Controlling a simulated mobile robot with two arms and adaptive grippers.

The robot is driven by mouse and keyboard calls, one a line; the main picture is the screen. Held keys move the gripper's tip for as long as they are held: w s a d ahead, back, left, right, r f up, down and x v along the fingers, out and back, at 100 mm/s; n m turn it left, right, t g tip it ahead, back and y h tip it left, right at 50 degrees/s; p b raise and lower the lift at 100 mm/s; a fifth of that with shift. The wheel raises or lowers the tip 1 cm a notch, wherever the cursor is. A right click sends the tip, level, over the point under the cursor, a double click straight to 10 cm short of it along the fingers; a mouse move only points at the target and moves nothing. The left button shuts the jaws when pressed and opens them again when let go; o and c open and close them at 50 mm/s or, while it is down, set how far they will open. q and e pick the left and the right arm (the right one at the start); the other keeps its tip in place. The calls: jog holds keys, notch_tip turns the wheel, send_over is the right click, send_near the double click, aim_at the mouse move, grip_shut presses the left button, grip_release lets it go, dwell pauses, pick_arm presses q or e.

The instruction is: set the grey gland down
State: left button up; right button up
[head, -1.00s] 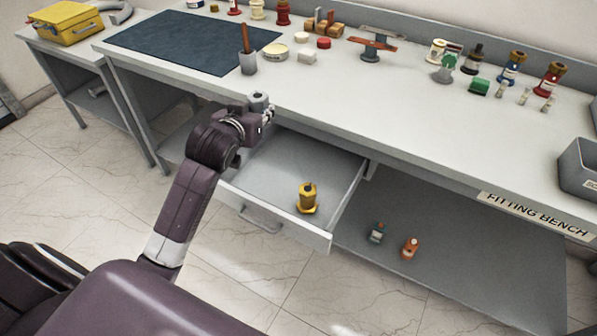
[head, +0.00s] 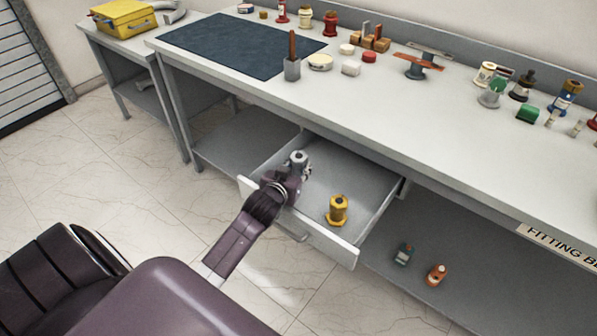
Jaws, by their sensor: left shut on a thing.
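The grey gland (head: 298,158) is a small grey cylinder with a dark hole in its top, upright in my left gripper (head: 300,170). The gripper is shut on it, over the left part of the open drawer (head: 338,181). The lower part of the gland is hidden by the fingers and wrist, so I cannot tell whether it touches the drawer floor. A yellow gland-like fitting (head: 338,210) stands in the drawer, to the right of the gripper and apart from it. My right gripper is not in view.
The drawer's front wall (head: 318,236) lies below my left wrist. The bench top (head: 400,120) above holds a dark mat (head: 240,44), a grey cup (head: 292,69) and several fittings along the back. Two small bottles (head: 403,254) (head: 437,274) stand on the lower shelf. The drawer's middle is bare.

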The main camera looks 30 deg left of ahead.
pick_arm(q)
jog(key=shift+f, duration=0.9)
